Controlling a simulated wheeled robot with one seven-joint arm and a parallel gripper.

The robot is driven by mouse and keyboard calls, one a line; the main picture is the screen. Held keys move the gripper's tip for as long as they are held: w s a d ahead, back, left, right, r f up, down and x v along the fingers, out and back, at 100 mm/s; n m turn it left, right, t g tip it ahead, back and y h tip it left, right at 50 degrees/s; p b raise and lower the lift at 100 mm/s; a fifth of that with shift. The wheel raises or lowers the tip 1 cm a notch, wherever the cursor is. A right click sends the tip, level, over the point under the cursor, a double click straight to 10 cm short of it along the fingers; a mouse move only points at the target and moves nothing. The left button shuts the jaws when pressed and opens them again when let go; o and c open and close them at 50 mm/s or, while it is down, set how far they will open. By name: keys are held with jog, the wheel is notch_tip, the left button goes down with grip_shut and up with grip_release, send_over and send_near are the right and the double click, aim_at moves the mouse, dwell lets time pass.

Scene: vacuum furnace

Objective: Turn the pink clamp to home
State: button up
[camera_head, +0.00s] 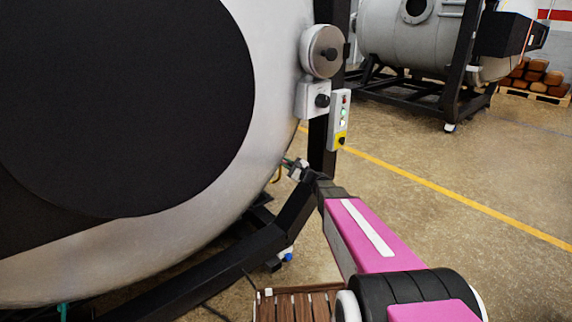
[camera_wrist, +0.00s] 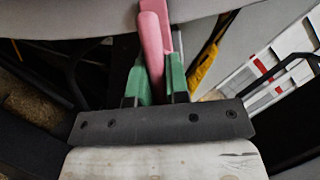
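The pink clamp (camera_wrist: 152,45) shows in the upper middle of the wrist view as a long pink handle, with another pink part beside it near the vessel's rim. My gripper (camera_wrist: 158,75) has green fingers on either side of the handle's lower end. They sit close together and appear to be closed on it. In the head view my gripper (camera_head: 295,168) is small, at the lower right rim of the furnace vessel (camera_head: 275,60). I cannot make out the pink clamp there.
A yellow part (camera_wrist: 203,70) is just right of my gripper. A black frame post (camera_head: 318,145) carries a control box (camera_head: 339,120) close to my arm. A slatted wooden pallet (camera_head: 295,307) lies below. Open floor is at right, beyond a yellow line (camera_head: 440,188).

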jog(key=o, duration=0.4)
jog(key=v, duration=1.1)
jog(key=s+a+f+n+g+h, duration=0.3)
jog(key=s+f+n+g, duration=0.1)
jog(key=s+n+g, duration=0.15)
jog(key=s+a+f+n+g+h, duration=0.3)
jog(key=s+a+f+n+g, duration=0.15)
jog(key=s, duration=0.25)
jog(key=s+d+f+n+g+h, duration=0.1)
jog(key=s+d+n+g+h, duration=0.1)
jog(key=s+d+n+h, duration=0.3)
jog(key=s+d+h, duration=0.4)
jog(key=s+h, duration=0.1)
jog(key=shift+d+f+g+h, duration=0.2)
jog(key=shift+d+g+h, duration=0.1)
jog(key=shift+d+h, duration=0.1)
